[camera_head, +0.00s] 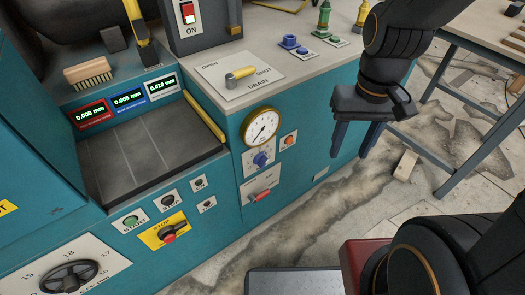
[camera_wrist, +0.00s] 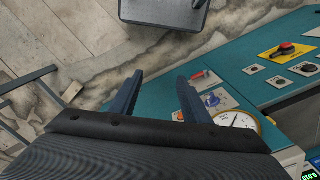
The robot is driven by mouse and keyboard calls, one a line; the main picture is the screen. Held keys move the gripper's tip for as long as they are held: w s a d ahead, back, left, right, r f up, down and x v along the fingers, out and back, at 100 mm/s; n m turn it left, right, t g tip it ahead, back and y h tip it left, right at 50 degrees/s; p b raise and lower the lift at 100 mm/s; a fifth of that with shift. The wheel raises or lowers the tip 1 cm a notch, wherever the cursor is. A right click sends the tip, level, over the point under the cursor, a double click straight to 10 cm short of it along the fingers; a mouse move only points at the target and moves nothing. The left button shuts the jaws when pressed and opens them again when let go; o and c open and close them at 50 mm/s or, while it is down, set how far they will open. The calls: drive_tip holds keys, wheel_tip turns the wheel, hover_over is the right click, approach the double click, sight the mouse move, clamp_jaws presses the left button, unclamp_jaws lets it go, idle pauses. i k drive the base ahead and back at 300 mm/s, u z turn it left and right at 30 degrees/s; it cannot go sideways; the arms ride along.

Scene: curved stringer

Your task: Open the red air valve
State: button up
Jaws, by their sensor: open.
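The red air valve (camera_head: 260,195) is a small red-gripped lever on a pale plate, low on the teal cabinet front, below a blue knob and a round gauge. Its handle lies nearly level, slightly tilted. It also shows in the wrist view (camera_wrist: 200,74), just right of my fingers. My gripper (camera_head: 354,152) hangs to the right of the valve in the head view, clear of the cabinet front. Its two fingers point down, apart, with nothing between them; the wrist view (camera_wrist: 160,76) shows the same gap. Neither finger touches the valve.
The pressure gauge (camera_head: 262,126), blue knob (camera_head: 262,159) and orange button (camera_head: 289,140) sit close above the valve. A yellow-handled drain lever (camera_head: 240,74) lies on the cabinet top. A blue-legged table (camera_head: 488,40) stands at right.

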sight(252, 198)
drive_tip(key=z, duration=0.75)
drive_tip(key=k, duration=1.45)
drive_tip(key=u, duration=0.75)
